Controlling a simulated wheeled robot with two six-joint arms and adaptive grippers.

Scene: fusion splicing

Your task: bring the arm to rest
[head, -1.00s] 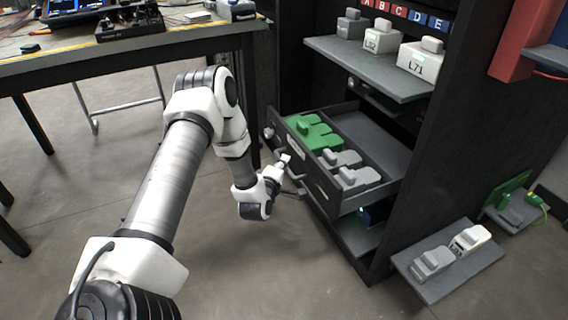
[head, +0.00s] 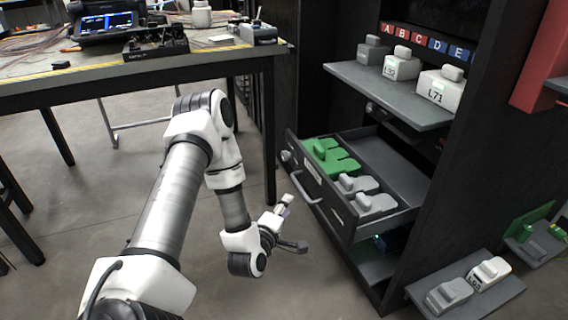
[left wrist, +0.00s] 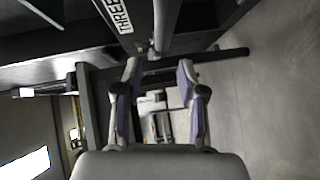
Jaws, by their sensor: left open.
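My left arm reaches in from the lower left of the head view. Its gripper (head: 292,222) is open and empty, left of and apart from the open drawer's front. In the left wrist view the open fingers (left wrist: 158,95) have nothing between them; a dark drawer front with a "THREE" label (left wrist: 122,14) shows beyond. The open drawer (head: 378,148) holds green blocks (head: 330,157) and grey blocks (head: 372,203). My right gripper is not in view.
A black cabinet stands at right, with a shelf (head: 345,72) of labelled grey units. A low tray (head: 500,293) holds two units at lower right. A workbench (head: 100,68) with equipment stands at back left. Open floor (head: 80,220) lies left of my arm.

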